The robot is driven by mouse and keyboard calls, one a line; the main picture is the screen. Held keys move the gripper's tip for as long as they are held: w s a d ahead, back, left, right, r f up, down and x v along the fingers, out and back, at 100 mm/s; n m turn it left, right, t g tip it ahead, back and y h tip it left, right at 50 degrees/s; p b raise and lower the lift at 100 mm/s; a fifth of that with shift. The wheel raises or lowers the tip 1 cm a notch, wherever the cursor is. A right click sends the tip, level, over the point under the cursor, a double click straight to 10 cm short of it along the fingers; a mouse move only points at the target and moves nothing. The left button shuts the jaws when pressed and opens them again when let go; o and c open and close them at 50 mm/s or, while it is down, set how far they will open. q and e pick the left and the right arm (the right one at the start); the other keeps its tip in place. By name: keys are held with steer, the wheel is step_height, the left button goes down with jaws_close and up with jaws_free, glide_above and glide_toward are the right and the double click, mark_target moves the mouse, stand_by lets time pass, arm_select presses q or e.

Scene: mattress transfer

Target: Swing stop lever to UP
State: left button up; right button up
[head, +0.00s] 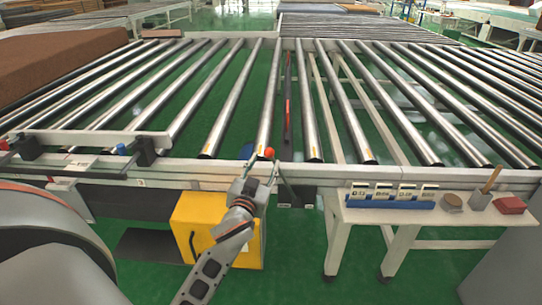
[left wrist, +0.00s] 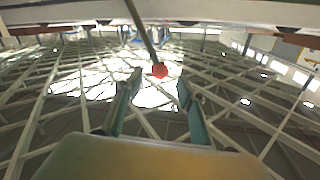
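The stop lever shows as a red ball knob (head: 268,153) at the front rail of the roller conveyor. In the left wrist view the red knob (left wrist: 160,70) sits at the end of a thin dark rod (left wrist: 143,32) that comes down from the upper edge. My left gripper (head: 262,166) is at the knob, its fingers pointing up toward the rail. In the left wrist view my left gripper (left wrist: 159,84) is open, with one finger on each side of the knob and visible gaps between. Contact is not seen. My right gripper is not in view.
A yellow box (head: 215,228) stands under the rail beside my left arm. A side table (head: 345,214) at right holds blue holders (head: 392,203) and small items. A brown mattress (head: 60,62) lies at upper left. A red and dark bar (head: 287,105) lies between rollers.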

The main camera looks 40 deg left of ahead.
mark_target(268, 156)
arm_select(q)
steer(key=x, duration=0.6)
steer(key=shift+w+a, duration=0.1)
steer(key=shift+w, duration=0.1)
jaws_close()
